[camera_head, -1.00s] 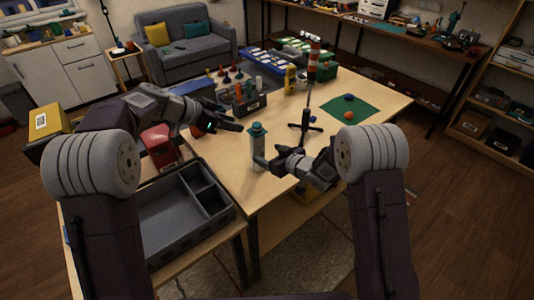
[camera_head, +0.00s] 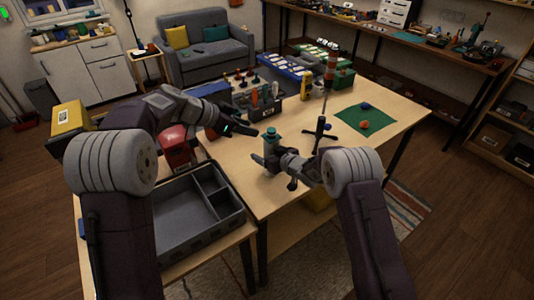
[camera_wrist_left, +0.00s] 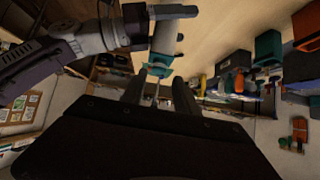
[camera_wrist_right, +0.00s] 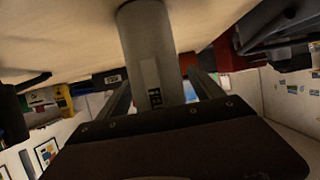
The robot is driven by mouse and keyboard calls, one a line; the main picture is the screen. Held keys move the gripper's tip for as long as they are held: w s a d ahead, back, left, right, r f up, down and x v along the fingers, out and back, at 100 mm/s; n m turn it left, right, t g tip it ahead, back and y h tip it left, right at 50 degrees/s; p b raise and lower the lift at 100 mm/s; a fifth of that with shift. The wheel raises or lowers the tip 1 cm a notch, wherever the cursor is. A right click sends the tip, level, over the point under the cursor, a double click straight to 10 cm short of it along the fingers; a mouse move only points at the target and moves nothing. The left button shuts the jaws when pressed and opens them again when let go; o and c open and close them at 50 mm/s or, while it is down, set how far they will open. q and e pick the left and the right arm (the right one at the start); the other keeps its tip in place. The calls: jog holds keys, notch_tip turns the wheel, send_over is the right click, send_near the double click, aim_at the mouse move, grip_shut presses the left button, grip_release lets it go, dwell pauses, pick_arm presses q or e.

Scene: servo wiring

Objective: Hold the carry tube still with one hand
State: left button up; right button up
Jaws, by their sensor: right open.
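The carry tube is an upright pale grey cylinder (camera_head: 270,153) with a teal cap (camera_head: 271,133), standing on the table near its front left edge. My right gripper (camera_head: 272,162) is low around the tube. In the right wrist view, the tube (camera_wrist_right: 150,45), with a dark-lettered label, stands between the two open fingers (camera_wrist_right: 165,88); contact cannot be told. My left gripper (camera_head: 252,131) is open and empty, just left of the cap. In the left wrist view, the teal cap (camera_wrist_left: 158,70) shows beyond its spread fingers (camera_wrist_left: 157,88).
A grey compartment tray (camera_head: 190,218) lies at the front left. A red object (camera_head: 176,147) sits behind it. A black stand (camera_head: 320,132) with a pole is right of the tube. A green mat (camera_head: 366,121) and a tool caddy (camera_head: 262,103) lie farther back. The table's right front is clear.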

jog(key=c, duration=1.2)
pick_arm(q)
jog(key=shift+o, duration=0.6)
pick_arm(e)
jog(key=c, duration=0.4)
pick_arm(q)
jog(key=o, duration=0.5)
jog(key=shift+o, duration=1.1)
jog(key=shift+s+d+n, duration=0.1)
jog(key=shift+n, duration=0.7)
jog(key=n+t+h, duration=0.4)
jog(key=n+h, duration=0.2)
jog(key=n, duration=2.8)
send_near(267, 136)
jog(key=x, duration=1.1)
jog(key=shift+s+d+r, duration=0.1)
jog(key=shift+d+r, duration=0.15)
jog(key=shift+d, duration=0.15)
